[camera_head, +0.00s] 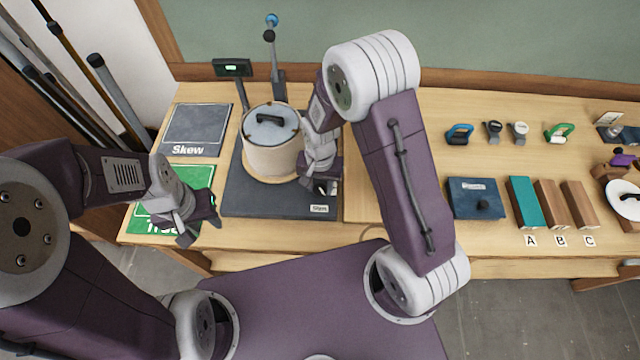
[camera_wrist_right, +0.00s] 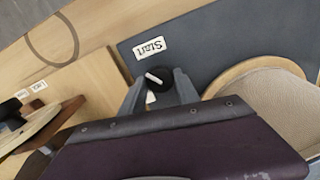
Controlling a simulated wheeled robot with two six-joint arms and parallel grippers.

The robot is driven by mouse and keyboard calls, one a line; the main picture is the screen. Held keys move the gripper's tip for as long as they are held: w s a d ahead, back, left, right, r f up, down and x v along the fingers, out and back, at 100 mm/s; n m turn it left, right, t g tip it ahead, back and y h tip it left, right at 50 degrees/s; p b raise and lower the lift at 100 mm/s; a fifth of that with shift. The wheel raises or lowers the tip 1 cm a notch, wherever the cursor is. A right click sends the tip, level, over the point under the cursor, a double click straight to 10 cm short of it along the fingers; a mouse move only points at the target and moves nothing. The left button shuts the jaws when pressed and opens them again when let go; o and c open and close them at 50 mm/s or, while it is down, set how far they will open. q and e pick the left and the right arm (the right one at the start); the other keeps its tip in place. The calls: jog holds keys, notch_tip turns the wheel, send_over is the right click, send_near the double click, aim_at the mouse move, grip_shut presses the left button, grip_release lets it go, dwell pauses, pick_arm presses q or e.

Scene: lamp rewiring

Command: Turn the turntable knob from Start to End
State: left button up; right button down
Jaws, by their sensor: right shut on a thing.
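The turntable's dark base (camera_head: 250,203) stands on the bench, with a beige drum (camera_head: 268,158) on its wooden disc. The small black knob (camera_wrist_right: 158,79) with a white pointer line sits at the base's edge, beside the white Start label (camera_wrist_right: 149,48). My right gripper (camera_wrist_right: 158,88) is shut on the knob, one finger on each side. In the head view the right gripper (camera_head: 322,187) hides most of the knob, above the label (camera_head: 319,209). No End label is readable. My left gripper (camera_head: 201,232) is open and empty, left of the base over the green mat.
A grey Skew mat (camera_head: 197,125) and a green mat (camera_head: 150,214) lie left of the base. A small display (camera_head: 232,67) and a post with a blue top (camera_head: 271,22) stand behind. A blue box (camera_head: 476,198) and several blocks (camera_head: 524,203) lie to the right.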

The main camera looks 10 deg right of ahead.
jog(key=n, duration=0.4)
jog(key=shift+n, duration=0.3)
jog(key=n+p, duration=0.1)
jog(key=n, duration=0.2)
jog(key=shift+n, duration=0.4)
jog(key=n, duration=0.4)
jog(key=shift+n, duration=2.1)
jog(key=c, duration=0.9)
grip_release()
